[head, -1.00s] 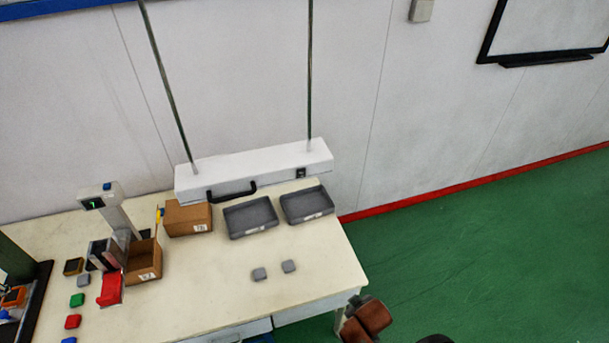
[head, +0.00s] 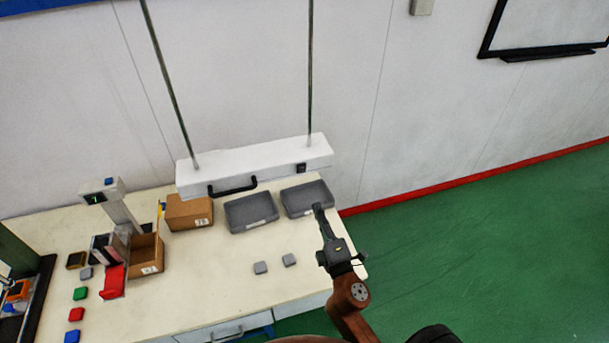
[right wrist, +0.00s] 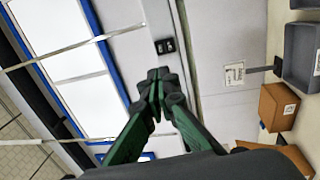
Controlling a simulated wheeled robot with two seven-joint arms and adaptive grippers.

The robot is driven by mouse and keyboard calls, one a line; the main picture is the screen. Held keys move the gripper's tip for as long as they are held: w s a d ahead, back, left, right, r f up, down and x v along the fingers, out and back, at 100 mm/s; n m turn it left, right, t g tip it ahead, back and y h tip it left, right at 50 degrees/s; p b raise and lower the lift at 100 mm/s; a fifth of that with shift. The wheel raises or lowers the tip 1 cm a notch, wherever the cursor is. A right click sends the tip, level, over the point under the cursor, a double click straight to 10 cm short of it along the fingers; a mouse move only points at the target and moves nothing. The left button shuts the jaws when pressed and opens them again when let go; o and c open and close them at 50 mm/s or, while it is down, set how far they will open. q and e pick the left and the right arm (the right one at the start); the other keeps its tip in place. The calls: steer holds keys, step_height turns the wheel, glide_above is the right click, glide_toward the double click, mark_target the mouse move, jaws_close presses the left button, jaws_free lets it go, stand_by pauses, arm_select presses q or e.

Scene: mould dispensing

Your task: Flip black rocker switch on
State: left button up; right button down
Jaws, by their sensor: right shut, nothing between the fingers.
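The black rocker switch (head: 301,169) sits on the front face of the white hanging lamp housing (head: 215,178), near its right end. It also shows in the right wrist view (right wrist: 165,46), just beyond the fingertips. Which way the rocker is tipped is too small to tell. My right gripper (head: 318,208) is shut and empty, below and a little right of the switch, apart from it. In the right wrist view its closed green and black fingers (right wrist: 158,78) point toward the switch. My left gripper is not in view.
A black handle (head: 232,187) sticks out from the housing's front. Two grey trays (head: 250,226) and a cardboard box (head: 188,226) stand on the table below it. Two thin rods (head: 310,70) hold the housing up. Open floor (head: 480,240) lies to the right.

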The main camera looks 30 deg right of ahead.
steer(key=p, duration=0.4)
glide_toward(302, 167)
steer(key=x, duration=0.5)
steer(key=shift+w+r, duration=0.1)
steer(key=shift+w, duration=0.25)
steer(key=shift+w+d, duration=0.2)
steer(key=shift+w, duration=0.35)
